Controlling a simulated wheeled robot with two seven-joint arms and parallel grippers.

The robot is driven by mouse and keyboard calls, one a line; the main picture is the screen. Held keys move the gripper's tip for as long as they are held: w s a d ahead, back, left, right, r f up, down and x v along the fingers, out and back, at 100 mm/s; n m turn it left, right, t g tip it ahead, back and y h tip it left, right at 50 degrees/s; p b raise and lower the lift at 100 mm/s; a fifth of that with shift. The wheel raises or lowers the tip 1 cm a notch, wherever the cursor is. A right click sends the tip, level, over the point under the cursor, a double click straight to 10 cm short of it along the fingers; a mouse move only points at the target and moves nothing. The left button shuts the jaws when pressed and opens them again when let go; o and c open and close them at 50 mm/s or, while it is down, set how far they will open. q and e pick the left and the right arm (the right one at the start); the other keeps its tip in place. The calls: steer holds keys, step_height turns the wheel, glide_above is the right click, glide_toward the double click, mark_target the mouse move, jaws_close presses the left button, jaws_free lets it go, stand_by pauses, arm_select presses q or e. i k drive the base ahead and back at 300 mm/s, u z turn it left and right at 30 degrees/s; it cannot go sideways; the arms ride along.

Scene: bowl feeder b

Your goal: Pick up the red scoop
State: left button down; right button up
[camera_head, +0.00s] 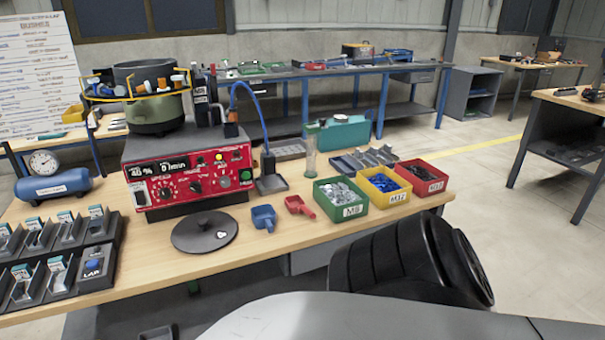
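The red scoop (299,206) lies on the wooden table (130,234) near its front edge, in the middle of the head view. It is apart from the blue scoop (263,217) on its left and the green bin (340,199) on its right. Neither of my grippers shows in the head view, so I cannot see whether they are open or shut.
A black round lid (205,232) lies left of the scoops. Behind it stands a red control box (188,178). A yellow bin (383,186) and a red bin (420,178) stand right of the green one. A black ribbed part fills the lower right.

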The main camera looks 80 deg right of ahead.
mark_target(295, 204)
steer(key=z, duration=0.95)
steer(key=i, duration=0.95)
steer(key=z, duration=1)
